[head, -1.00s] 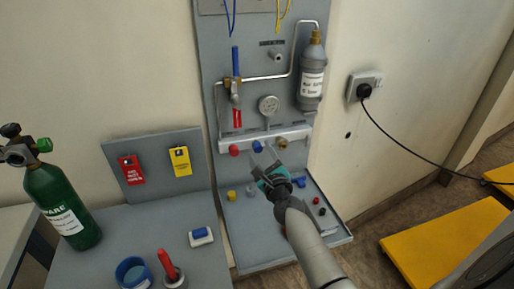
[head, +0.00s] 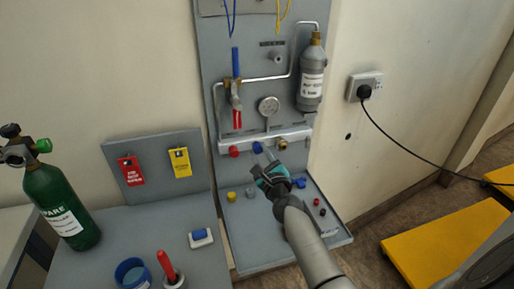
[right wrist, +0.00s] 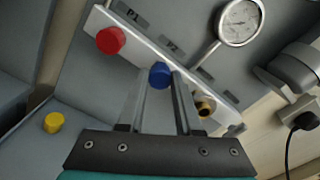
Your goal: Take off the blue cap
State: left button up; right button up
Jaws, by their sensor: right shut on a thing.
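The blue cap (head: 257,147) sits on the middle port of the light grey manifold bar (head: 220,146) on the panel. In the right wrist view the blue cap (right wrist: 160,74) shows between the fingertips of my right gripper (right wrist: 160,80), which is shut on it. In the head view my right gripper (head: 264,152) reaches up to the bar from below, and its fingers partly hide the cap's surroundings. My left gripper is not in view.
A red cap (head: 234,151) is left of the blue one, and a brass fitting (head: 282,145) is right. A gauge (head: 269,106) stands above. A green cylinder (head: 62,205) stands far left.

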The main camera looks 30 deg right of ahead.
aim_at(259, 151)
grip_shut()
jog(key=n, duration=0.3)
jog(key=shift+n, duration=0.3)
jog(key=shift+p, duration=0.3)
jog(key=shift+s, duration=0.1)
jog(key=shift+p+v, duration=0.6)
jog(key=shift+v, duration=1.35)
